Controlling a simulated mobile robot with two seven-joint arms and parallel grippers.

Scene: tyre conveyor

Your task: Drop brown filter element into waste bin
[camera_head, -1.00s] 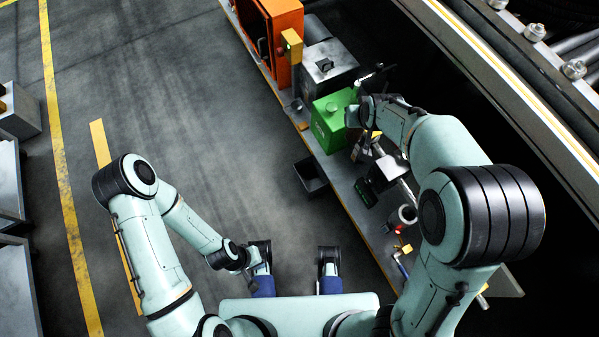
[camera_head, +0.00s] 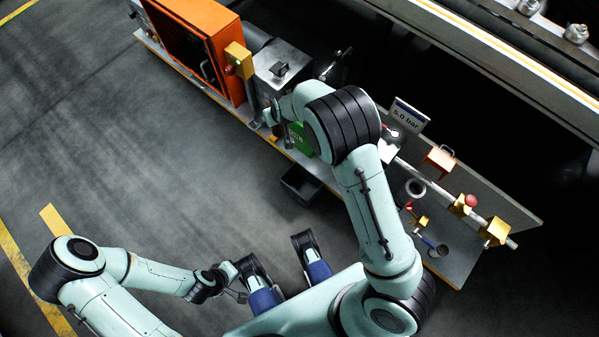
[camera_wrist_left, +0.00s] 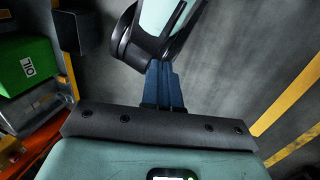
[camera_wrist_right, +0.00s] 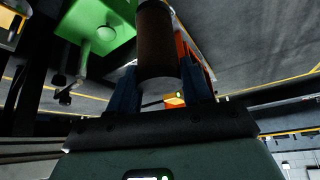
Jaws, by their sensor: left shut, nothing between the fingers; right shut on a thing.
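The brown filter element (camera_wrist_right: 157,45) is a dark brown cylinder in the right wrist view. My right gripper (camera_wrist_right: 160,88) is shut on it, with a blue finger on each side. In the head view my right gripper (camera_head: 268,120) is beside the green can at the bench's front edge; the filter cannot be made out there. The waste bin (camera_head: 289,187) looks like the dark open box on the floor in front of the bench. My left gripper (camera_wrist_left: 164,85) is shut and empty, low over the floor in the head view (camera_head: 238,284), away from the bin.
The green can (camera_head: 299,139) stands on the bench (camera_head: 455,268), partly hidden by my right arm. A grey metal box (camera_head: 284,66) and an orange cabinet (camera_head: 200,50) stand further left. A pipe with yellow fittings (camera_head: 495,231) is at right. Floor at left is clear.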

